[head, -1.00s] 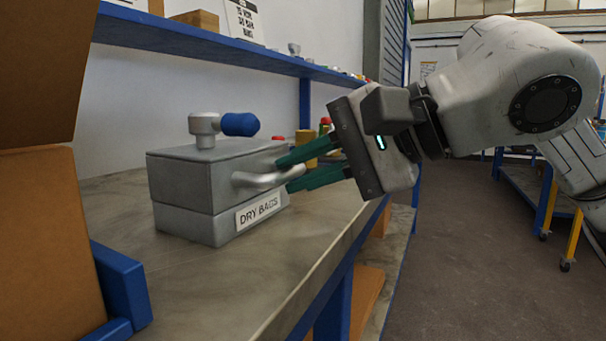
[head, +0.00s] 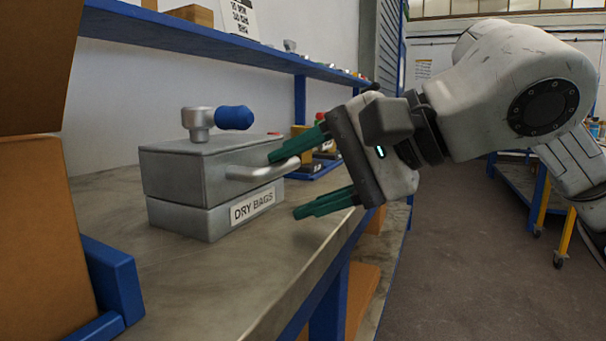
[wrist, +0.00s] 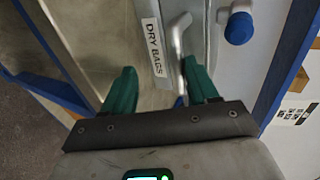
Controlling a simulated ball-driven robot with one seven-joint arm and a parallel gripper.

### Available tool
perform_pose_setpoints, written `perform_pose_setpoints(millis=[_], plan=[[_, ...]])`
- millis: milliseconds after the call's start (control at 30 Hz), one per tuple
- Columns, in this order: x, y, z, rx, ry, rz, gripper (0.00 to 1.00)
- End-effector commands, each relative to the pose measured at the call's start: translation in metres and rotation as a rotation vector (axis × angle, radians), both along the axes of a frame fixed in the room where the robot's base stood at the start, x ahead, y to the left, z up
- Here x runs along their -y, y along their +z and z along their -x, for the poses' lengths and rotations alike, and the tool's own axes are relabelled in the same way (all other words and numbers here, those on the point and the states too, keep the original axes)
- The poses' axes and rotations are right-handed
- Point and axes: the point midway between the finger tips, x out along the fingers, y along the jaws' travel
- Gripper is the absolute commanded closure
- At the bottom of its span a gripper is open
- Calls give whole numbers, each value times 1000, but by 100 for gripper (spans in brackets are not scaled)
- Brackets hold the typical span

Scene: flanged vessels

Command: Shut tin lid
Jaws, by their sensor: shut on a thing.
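The grey tin (head: 215,215), labelled DRY BAGS, stands on the bench. Its lid (head: 180,165) lies on the body, with a dark seam between them. A curved silver handle (head: 255,173) sticks out of the upper front. On top is a metal post with a blue knob (head: 234,118). My gripper (head: 308,178) is at the tin's right side, its green fingers wide apart. The upper finger is next to the handle's tip; the lower finger is below it. In the wrist view the handle (wrist: 177,38) reaches the right finger; I cannot tell whether they touch.
The bench top (head: 175,270) is bare in front of the tin. A cardboard box (head: 45,230) and a blue block (head: 115,280) are at the left. A blue shelf (head: 200,40) runs above. The bench edge is below my gripper.

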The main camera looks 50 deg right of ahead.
Motion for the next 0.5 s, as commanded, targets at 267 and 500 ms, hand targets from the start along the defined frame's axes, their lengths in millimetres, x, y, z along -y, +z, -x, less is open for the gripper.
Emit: perform_pose_setpoints(millis=[267,500], plan=[[9,25,44,-1,-4,0,58],[16,42,79,2,-3,-2,58]])
